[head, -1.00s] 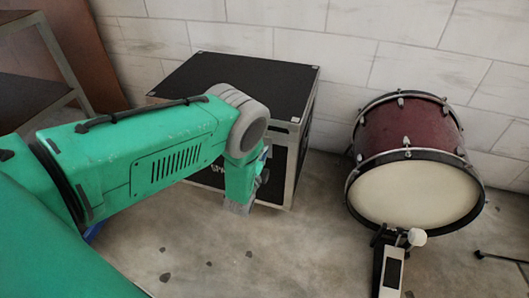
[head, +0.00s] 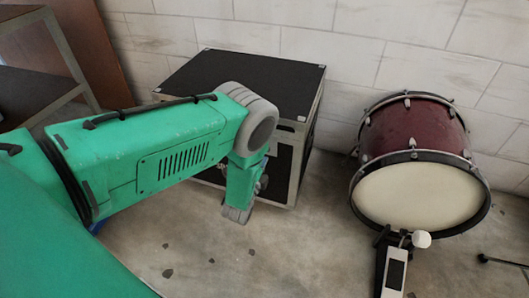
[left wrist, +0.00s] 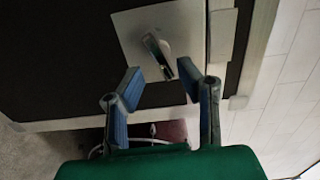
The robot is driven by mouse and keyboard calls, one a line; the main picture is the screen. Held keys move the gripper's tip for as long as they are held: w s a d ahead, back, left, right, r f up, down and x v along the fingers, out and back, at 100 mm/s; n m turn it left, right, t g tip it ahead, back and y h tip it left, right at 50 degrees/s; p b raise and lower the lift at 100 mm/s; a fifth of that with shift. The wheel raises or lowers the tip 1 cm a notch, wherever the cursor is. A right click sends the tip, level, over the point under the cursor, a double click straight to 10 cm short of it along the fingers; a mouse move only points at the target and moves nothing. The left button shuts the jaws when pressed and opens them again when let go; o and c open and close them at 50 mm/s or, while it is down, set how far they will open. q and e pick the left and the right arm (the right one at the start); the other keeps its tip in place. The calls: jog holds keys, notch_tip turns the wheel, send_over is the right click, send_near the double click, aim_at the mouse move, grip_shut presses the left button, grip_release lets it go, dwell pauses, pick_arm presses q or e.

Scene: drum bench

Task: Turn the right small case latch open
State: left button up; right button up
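The black case (head: 245,75) with metal edges stands on the floor by the wall. Its front is partly hidden by my left arm in the head view. In the left wrist view, a small metal latch handle (left wrist: 158,52) sits on a pale square plate (left wrist: 185,28) on the dark case face, tilted in the picture. My left gripper (left wrist: 160,75) is open, its two blue-padded fingers spread to either side of the handle's lower end, with gaps showing. I cannot tell how deep they reach. In the head view my left gripper (head: 238,214) hangs before the case. My right gripper is out of view.
A dark red bass drum (head: 415,165) with a pedal (head: 393,270) stands to the right of the case. A shelf (head: 40,90) is at the far left. Bare floor (head: 290,250) lies in front of the case.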

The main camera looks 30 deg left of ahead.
pick_arm(q)
jog(key=v, duration=0.9)
jog(key=shift+s+a+f, duration=0.15)
jog(key=shift+s+a, duration=0.1)
jog(key=shift+a, duration=0.05)
